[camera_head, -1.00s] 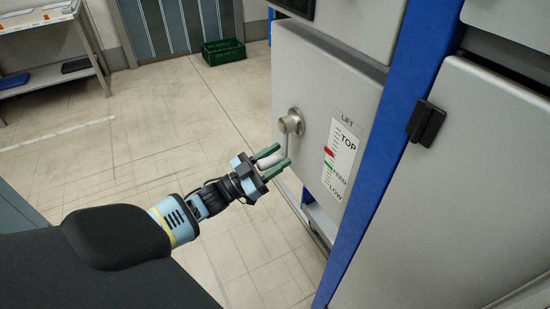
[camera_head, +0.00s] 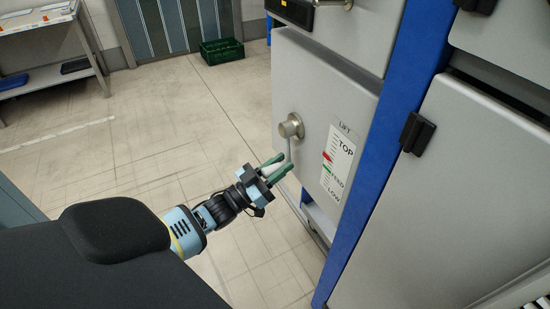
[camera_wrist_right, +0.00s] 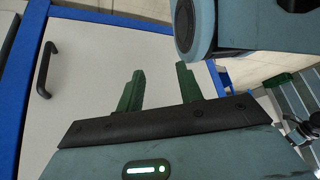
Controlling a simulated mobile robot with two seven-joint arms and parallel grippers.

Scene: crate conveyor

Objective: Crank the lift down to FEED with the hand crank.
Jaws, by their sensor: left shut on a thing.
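The hand crank's round metal hub (camera_head: 291,127) sits on the grey lift panel (camera_head: 305,85), with its arm hanging down. My left gripper (camera_head: 277,164) is shut on the pale crank handle (camera_head: 271,169), below and left of the hub; the fingers partly hide it. The lift scale (camera_head: 340,160) reads TOP, FEED and LOW. Its red marker (camera_head: 327,156) stands just above the green mark (camera_head: 327,167) beside FEED. My right gripper (camera_wrist_right: 160,88) shows in the right wrist view, fingers apart with nothing between them, in front of a pale panel.
A blue post (camera_head: 375,150) stands right of the lift panel, then a grey door with a black handle (camera_head: 417,132). A green crate (camera_head: 222,51) lies on the floor at the back. A shelf table (camera_head: 45,50) stands at the back left. The floor between is clear.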

